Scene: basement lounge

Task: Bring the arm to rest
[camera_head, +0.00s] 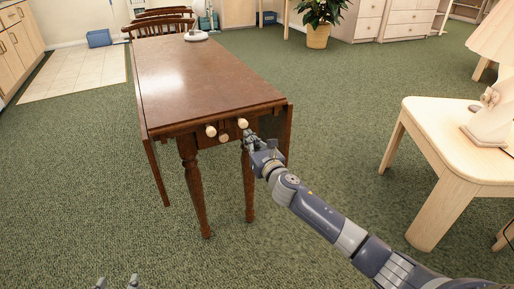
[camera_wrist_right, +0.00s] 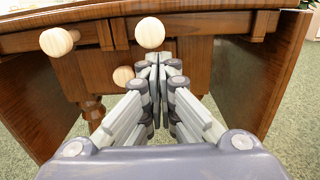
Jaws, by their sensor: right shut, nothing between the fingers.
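My right arm reaches in from the lower right of the head view. Its gripper (camera_head: 250,136) is at the near end of the brown wooden table, just below the tabletop edge and close to a round pale knob (camera_head: 242,123). In the right wrist view the fingers (camera_wrist_right: 155,62) are shut and empty, pointing at the table end, with one knob (camera_wrist_right: 150,32) just above the tips. I cannot tell whether they touch the wood. Only the fingertips of my left gripper (camera_head: 117,283) show at the bottom edge of the head view; they are apart.
The drop-leaf table (camera_head: 205,80) carries a white lamp base (camera_head: 196,36) at its far end. A pale side table (camera_head: 437,113) with a lamp (camera_head: 490,118) stands at the right. A potted plant (camera_head: 318,34) is at the back. Green carpet between the tables is clear.

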